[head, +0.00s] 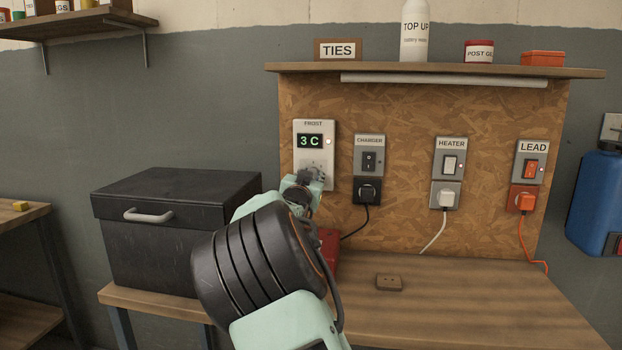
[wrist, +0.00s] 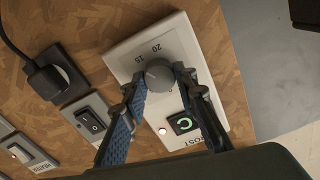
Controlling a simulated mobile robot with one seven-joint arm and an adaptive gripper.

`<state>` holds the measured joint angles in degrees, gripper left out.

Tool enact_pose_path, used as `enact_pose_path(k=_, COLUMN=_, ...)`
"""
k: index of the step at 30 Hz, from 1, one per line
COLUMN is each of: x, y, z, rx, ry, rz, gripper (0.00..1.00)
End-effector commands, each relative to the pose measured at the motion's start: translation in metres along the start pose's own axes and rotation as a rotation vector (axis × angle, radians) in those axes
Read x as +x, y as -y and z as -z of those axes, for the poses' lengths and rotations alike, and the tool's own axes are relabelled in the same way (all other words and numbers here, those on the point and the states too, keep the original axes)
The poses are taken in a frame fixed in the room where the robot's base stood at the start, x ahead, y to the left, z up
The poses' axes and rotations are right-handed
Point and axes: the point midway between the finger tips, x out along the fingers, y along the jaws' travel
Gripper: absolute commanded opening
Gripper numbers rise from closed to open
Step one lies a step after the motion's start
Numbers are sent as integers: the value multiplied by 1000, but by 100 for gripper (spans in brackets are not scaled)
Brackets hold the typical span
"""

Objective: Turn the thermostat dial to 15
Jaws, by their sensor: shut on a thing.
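The thermostat, a white plate labelled FROST (head: 314,155), is on the chipboard panel. Its display (head: 309,141) reads 3 C, with a small lit lamp beside it. In the wrist view the grey round dial (wrist: 160,75) sits between the two fingers of my gripper (wrist: 158,82), which is shut on it. The numbers 15 and 20 show on the plate beside the dial. In the head view my gripper (head: 308,180) is at the lower part of the plate, and my arm hides most of the dial. The dial's pointer mark cannot be made out.
To the right are the CHARGER switch (head: 369,161), the HEATER switch (head: 449,164) and the LEAD switch (head: 530,171), with plugs and cables below. A red object (head: 329,250) is partly behind my arm. A shelf (head: 435,70) overhangs the panel.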

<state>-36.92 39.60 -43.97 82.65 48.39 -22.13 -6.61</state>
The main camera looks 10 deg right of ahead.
Motion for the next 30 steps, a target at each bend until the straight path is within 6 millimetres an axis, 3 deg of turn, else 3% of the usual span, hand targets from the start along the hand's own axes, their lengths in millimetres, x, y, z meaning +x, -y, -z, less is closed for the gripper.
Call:
enact_pose_path(k=19, x=0, y=0, z=-1, rx=51, ry=2, rz=0, gripper=2)
enact_pose_path(k=20, x=0, y=0, z=-1, rx=51, ry=2, rz=0, gripper=28)
enact_pose_path(k=21, x=0, y=0, z=-1, rx=51, ry=2, rz=0, gripper=33)
enact_pose_path(k=24, x=0, y=0, z=-1, rx=50, ry=1, rz=0, gripper=44)
enact_pose_path(k=30, x=0, y=0, z=0, rx=50, ry=1, rz=0, gripper=44)
